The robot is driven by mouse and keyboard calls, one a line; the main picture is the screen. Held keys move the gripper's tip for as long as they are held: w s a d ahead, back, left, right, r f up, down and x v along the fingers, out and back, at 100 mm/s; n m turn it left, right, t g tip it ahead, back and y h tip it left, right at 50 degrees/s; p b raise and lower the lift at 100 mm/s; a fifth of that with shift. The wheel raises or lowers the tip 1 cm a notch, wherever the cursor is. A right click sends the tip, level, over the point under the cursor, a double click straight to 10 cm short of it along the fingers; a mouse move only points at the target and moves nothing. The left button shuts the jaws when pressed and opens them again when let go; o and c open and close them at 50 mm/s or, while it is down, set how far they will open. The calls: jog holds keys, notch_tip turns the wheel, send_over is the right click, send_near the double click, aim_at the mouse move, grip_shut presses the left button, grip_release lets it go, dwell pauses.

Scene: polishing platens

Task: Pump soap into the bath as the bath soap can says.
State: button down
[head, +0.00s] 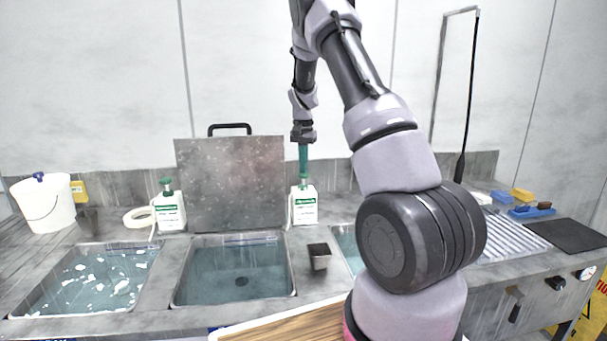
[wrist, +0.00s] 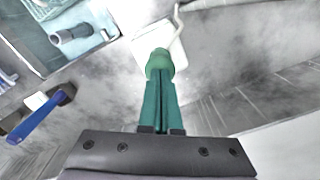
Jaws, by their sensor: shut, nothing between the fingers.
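A white soap can (head: 304,208) with a green label and green pump stands behind the basins, right of centre. Another similar can (head: 170,212) stands further left. The print on both labels is too small to read. My gripper (head: 303,174) points straight down over the right can, its green fingers shut and empty. In the wrist view the fingertips (wrist: 159,82) meet the green pump head (wrist: 158,62) in the picture; I cannot tell whether they press it. The middle bath (head: 238,275) holds clear water. The left bath (head: 90,280) has white foam patches. The right bath (head: 346,243) is mostly hidden by my arm.
A grey plate (head: 230,185) with a black handle stands upright behind the middle bath, close to the right can. A blue-handled brush (head: 531,211) lies right.

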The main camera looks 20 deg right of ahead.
jog(key=shift+f, duration=0.85)
jog(key=shift+r, duration=1.6)
jog(key=shift+f, duration=0.3)
